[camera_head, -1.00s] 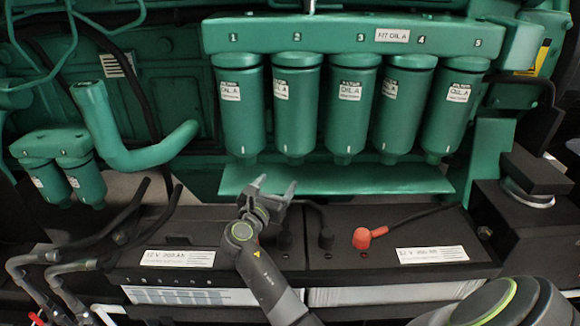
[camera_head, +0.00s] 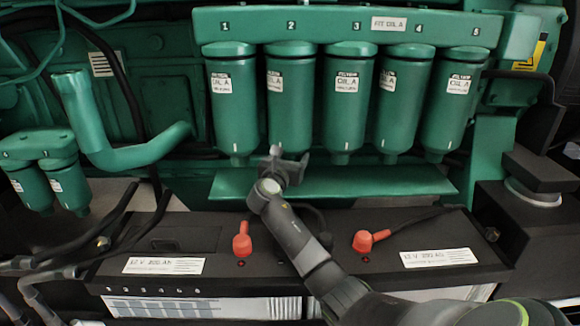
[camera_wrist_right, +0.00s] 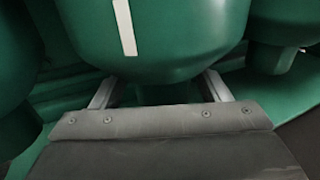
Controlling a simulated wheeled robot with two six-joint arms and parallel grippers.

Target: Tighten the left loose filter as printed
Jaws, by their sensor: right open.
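Several green filters hang in a row under a green rail (camera_head: 330,28) with printed numbers and a white label. They include filter 1 (camera_head: 233,115), filter 2 (camera_head: 289,108) and filter 3 (camera_head: 347,108). Their white labels face slightly different ways; I cannot tell which is loose. My right gripper (camera_head: 289,157) points up at the lower end of filter 2, open. In the right wrist view, its fingers (camera_wrist_right: 160,90) stand apart on either side of the narrow bottom of a filter (camera_wrist_right: 155,40) with a white stripe. Contact cannot be told. My left gripper is not in view.
A green shelf (camera_head: 390,182) lies below the filters. Black batteries with red terminal caps (camera_head: 242,242) (camera_head: 372,239) stand in front. Two smaller filters (camera_head: 62,186) hang at left by a bent green pipe (camera_head: 135,150). A black block (camera_head: 530,200) stands at right.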

